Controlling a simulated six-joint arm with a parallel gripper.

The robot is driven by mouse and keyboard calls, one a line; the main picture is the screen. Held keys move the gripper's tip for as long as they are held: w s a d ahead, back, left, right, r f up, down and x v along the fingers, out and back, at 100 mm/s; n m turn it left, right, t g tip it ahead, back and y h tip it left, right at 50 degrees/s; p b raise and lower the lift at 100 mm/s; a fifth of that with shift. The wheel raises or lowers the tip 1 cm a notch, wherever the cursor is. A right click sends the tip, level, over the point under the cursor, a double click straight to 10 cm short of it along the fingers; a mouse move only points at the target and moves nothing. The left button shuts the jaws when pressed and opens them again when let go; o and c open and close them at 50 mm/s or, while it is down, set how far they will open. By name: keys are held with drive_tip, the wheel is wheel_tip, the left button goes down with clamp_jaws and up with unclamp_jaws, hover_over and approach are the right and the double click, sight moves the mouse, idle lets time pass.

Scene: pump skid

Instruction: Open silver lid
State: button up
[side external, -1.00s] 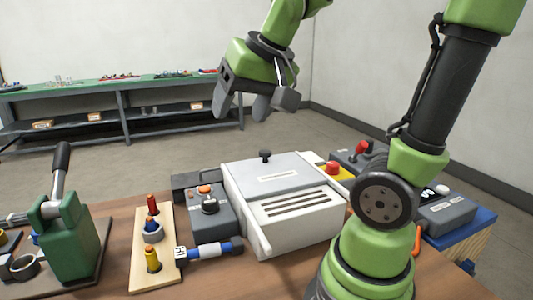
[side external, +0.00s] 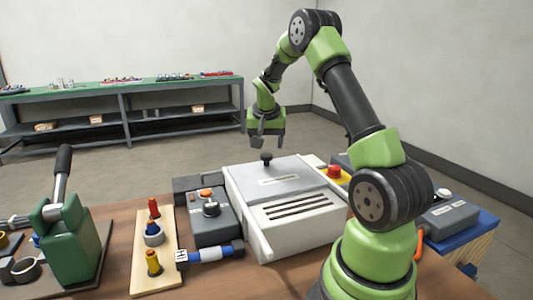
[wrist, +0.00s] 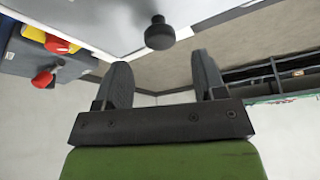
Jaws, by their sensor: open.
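The silver lid (side external: 288,180) lies closed and flat on top of a white box (side external: 296,214). A black knob (side external: 266,158) stands up from the lid near its far edge. My gripper (side external: 267,142) is open and empty, just beyond and above the knob, pointing down.
A grey control box (side external: 210,215) with a black dial stands left of the white box. A red button on a yellow base (side external: 334,172) is to its right. A wooden board with coloured pegs (side external: 153,250) and a green lever press (side external: 72,240) stand further left.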

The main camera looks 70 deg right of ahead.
sight(266, 154)
drive_tip(key=x, duration=0.5)
drive_tip(key=shift+r, duration=0.1)
drive_tip(key=shift+c, duration=0.2)
clamp_jaws()
drive_tip(key=shift+s+a, duration=2.8)
drive_tip(key=shift+o, duration=0.2)
unclamp_jaws()
drive_tip(key=v, duration=1)
